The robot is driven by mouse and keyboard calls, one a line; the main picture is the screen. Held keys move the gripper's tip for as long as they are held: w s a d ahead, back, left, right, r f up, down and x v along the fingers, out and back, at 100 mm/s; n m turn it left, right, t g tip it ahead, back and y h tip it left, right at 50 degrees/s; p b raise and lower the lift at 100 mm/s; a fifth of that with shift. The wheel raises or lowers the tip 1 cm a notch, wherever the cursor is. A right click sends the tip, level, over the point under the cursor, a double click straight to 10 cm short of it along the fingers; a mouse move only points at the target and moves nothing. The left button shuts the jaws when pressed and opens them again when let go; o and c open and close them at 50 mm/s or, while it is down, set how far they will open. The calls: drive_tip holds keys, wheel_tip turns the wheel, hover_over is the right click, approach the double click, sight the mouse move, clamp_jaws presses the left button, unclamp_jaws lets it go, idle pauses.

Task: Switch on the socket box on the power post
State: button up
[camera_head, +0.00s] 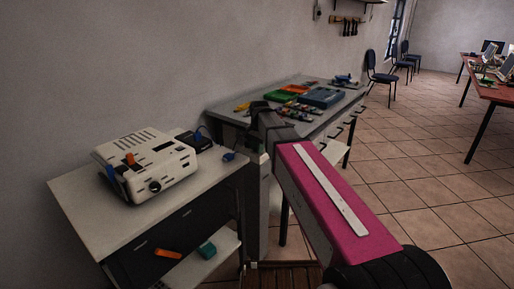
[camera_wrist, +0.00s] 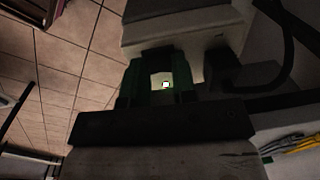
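In the wrist view a pale box (camera_wrist: 185,28), which looks like the socket box, fills the top middle. My gripper (camera_wrist: 160,85) is up against its lower side, with its dark greenish fingers apart. A small bright square with a green spot (camera_wrist: 165,85) shows in the gap between them; I cannot tell whether the fingers touch it. In the head view a grey upright post (camera_head: 256,205) stands between the cabinet and the workbench. My pink arm reaches to its top, and my dark wrist hides the socket box and fingertips there.
A white projector-like device (camera_head: 148,166) sits on the cabinet (camera_head: 95,222) at left. A workbench (camera_head: 225,113) with coloured trays stands behind the post. A dark cable (camera_wrist: 287,45) curves beside the box in the wrist view. Tiled floor (camera_head: 425,180) is open at right.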

drive_tip(key=shift+o, duration=0.7)
wheel_tip(320, 180, up, 11)
drive_tip(key=shift+s+d, duration=0.25)
drive_tip(key=shift+f, duration=0.15)
drive_tip(key=s+d+f+n, duration=0.2)
drive_tip(key=s+d+f, duration=0.4)
drive_tip(key=f, duration=0.4)
drive_tip(key=s+d+f+n, duration=0.3)
drive_tip(key=s+d+f, duration=0.3)
drive_tip(key=f, duration=0.4)
drive_tip(key=s+d+f+n, duration=0.2)
drive_tip(key=s+d+f, duration=0.4)
drive_tip(key=f, duration=0.5)
drive_tip(key=shift+d+n+h, duration=0.3)
drive_tip(key=shift+s, duration=0.1)
